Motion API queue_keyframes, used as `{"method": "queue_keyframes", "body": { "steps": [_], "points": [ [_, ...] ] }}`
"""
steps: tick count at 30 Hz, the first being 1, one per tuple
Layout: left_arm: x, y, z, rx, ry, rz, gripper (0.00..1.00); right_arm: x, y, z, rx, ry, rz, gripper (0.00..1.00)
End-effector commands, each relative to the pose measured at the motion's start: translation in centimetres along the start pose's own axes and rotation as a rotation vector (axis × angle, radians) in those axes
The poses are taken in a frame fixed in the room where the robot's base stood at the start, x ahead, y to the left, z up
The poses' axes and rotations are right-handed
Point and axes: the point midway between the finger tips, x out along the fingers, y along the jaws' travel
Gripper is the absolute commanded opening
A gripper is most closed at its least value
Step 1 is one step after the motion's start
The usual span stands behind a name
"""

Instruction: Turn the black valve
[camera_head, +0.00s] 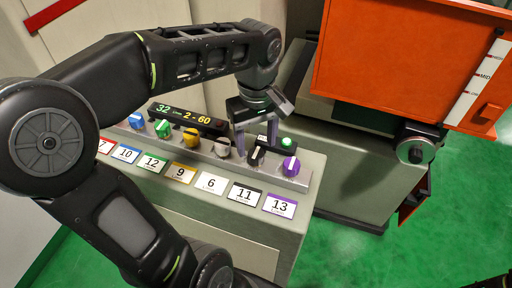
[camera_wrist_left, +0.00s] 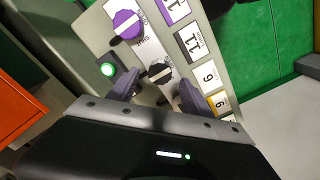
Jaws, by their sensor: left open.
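The black valve (camera_head: 256,156) is a small knob with a pale pointer mark. It sits on the sloped grey panel between a whitish knob and a purple knob, above the card marked 11. My left gripper (camera_head: 256,140) comes down over it from above. In the left wrist view the black valve (camera_wrist_left: 160,71) shows just beyond and between the two parted fingers of my left gripper (camera_wrist_left: 157,92). The fingers are open, and I cannot tell whether either one touches the valve. My right gripper is not in view.
The purple knob (camera_head: 291,167) and a lit green button (camera_head: 286,142) are close beside the fingers. The whitish knob (camera_head: 222,147) is on the other side, then yellow, green and blue knobs. An orange cabinet (camera_head: 400,60) stands at the right.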

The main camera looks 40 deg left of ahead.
Motion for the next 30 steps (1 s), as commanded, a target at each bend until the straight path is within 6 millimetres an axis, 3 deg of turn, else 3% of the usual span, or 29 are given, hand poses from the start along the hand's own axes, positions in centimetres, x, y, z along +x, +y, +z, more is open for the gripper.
{"method": "queue_keyframes", "body": {
  "steps": [7, 17, 30],
  "points": [
    [3.0, -0.1, 0.0, -0.001, -0.002, -0.002, 0.58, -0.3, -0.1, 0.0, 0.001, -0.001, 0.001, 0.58],
    [3.4, 0.0, 0.0, -0.001, 0.000, 0.000, 0.57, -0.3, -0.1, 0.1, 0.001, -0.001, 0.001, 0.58],
    [3.4, 0.0, 0.0, -0.001, 0.000, 0.000, 0.21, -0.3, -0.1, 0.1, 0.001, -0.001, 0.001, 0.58]
  ]
}}
